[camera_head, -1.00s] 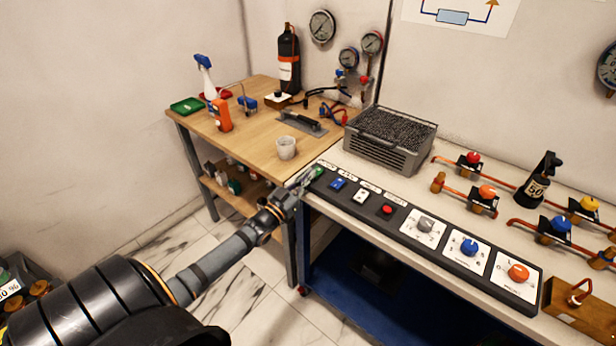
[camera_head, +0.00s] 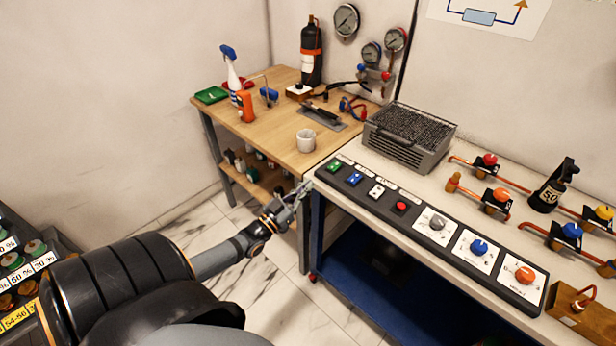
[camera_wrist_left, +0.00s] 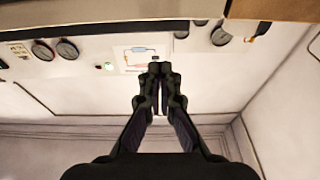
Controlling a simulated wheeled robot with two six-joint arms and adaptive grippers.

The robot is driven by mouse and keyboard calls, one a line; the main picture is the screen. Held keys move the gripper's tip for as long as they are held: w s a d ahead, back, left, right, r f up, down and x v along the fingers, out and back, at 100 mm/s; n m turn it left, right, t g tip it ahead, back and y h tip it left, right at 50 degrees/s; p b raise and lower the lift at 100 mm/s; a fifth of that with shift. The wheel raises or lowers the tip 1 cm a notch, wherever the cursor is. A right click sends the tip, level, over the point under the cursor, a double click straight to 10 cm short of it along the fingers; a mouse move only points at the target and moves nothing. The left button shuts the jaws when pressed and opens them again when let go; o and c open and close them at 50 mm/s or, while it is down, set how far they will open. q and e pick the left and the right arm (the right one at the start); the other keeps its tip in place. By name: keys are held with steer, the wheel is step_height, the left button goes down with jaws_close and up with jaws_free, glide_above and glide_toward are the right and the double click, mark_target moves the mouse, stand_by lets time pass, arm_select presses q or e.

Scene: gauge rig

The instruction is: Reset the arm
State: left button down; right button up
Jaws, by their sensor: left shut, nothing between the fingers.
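My left arm comes in from the lower left of the head view. Its gripper (camera_head: 299,190) is just off the left end of the black control panel (camera_head: 413,214), in front of the bench edge. The fingers are shut and empty; they also show closed together in the left wrist view (camera_wrist_left: 160,70). I cannot tell whether the fingertips touch anything. My right gripper is not in view.
A wooden table (camera_head: 285,140) behind holds a white cup (camera_head: 306,141), a spray bottle (camera_head: 232,70) and a black cylinder (camera_head: 311,52). A grey vented box (camera_head: 408,140) and valves stand on the white bench. Open floor (camera_head: 190,235) lies left of the bench.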

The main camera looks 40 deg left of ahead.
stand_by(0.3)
arm_select(q)
steer(key=s+a+f+g+y, duration=0.1)
steer(key=s+f+g, duration=0.35)
steer(key=f, duration=0.65)
steer(key=s+f+n+g+y, duration=0.1)
steer(key=s+f+g, duration=0.3)
steer(key=f, duration=0.8)
steer(key=s+a+f+g+y, duration=0.1)
steer(key=s+f+g, duration=0.1)
steer(key=s+f, duration=0.65)
steer(key=s+d+f+g, duration=0.4)
steer(key=s+d+f, duration=0.2)
steer(key=s, duration=0.5)
steer(key=s+d+f+g+p, duration=0.1)
steer(key=s+d+f+g, duration=0.3)
steer(key=s+f, duration=0.6)
steer(key=shift+s+d+f+m+g+h, duration=0.3)
steer(key=shift+s+d+f+g+h, duration=0.1)
steer(key=shift+s+d, duration=0.55)
steer(key=shift+w+d, duration=0.15)
steer(key=shift+w, duration=0.1)
